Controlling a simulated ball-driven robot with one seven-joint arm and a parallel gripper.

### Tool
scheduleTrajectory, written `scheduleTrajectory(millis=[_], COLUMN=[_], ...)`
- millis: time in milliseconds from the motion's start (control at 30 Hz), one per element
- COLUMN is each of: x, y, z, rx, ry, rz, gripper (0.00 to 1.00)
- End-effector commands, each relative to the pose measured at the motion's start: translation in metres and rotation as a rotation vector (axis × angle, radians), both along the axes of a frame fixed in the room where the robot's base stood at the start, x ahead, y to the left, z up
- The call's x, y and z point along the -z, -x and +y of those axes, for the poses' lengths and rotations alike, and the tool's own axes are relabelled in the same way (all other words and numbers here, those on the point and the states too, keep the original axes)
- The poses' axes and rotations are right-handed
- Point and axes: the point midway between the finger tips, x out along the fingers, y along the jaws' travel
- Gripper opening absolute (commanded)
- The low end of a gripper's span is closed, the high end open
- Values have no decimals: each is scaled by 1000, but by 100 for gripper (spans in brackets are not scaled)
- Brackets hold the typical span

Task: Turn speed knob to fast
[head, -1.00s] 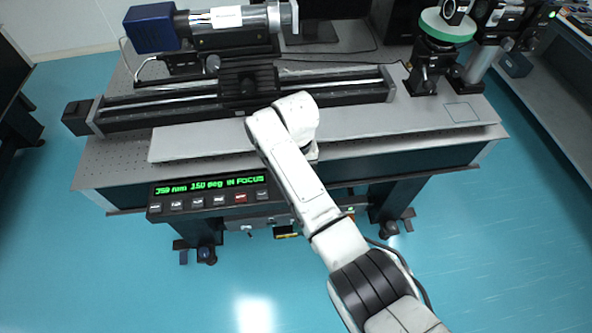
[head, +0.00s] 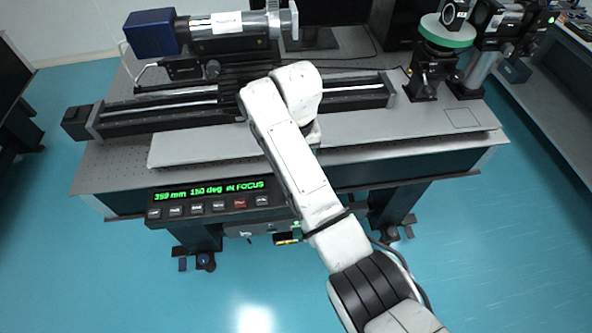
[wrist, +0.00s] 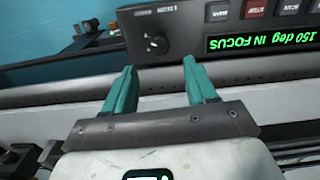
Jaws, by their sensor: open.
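In the wrist view a dark round knob (wrist: 157,44) with a pale mark sits on a black control panel (wrist: 190,15). Small lettering near it is upside down and too small to read surely. My gripper (wrist: 158,70) is open, with two teal fingers pointing toward the panel. The knob shows in the gap between the fingertips, a little beyond them, and nothing is between the fingers. In the head view my arm hides the knob and the gripper.
A display (head: 210,190) on the table's front edge shows green text, including "150 deg IN FOCUS", above a row of buttons (head: 197,208). A black rail (head: 160,112) and a blue-ended instrument (head: 152,30) stand on the optical table (head: 400,125). Floor in front is clear.

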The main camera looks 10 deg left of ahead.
Motion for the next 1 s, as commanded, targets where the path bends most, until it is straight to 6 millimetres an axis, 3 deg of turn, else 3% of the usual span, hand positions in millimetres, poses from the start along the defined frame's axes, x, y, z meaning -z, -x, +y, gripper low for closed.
scheduleTrajectory(millis=[200,367,867,1000], x=[-25,-30,-30,-8], y=[0,0,0,9], z=[0,0,0,-19], rx=[0,1,1,15], ry=[-1,0,0,-9], rz=[-1,1,1,7], gripper=[57,57,57,57])
